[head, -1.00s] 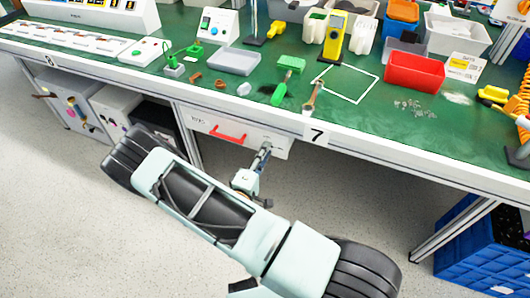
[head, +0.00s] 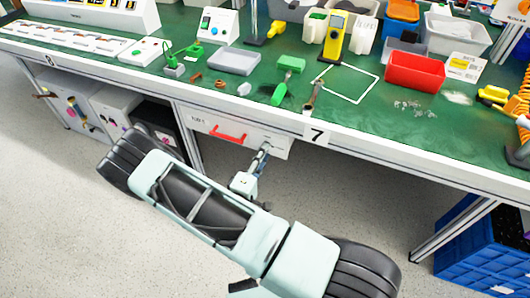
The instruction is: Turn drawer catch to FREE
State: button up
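The drawer (head: 209,124) is a white-fronted box under the green workbench, with a red handle (head: 229,136) on its face. My gripper (head: 263,152) is at the right part of the drawer front, to the right of the red handle.
A red bin (head: 414,72) and a green-handled tool (head: 287,80) lie on top. A blue crate (head: 487,250) stands on the floor at right. Floor space in front is clear.

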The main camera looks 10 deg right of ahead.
jog(key=v, duration=1)
jog(key=shift+s+a, duration=0.2)
jog(key=shift+s, duration=0.1)
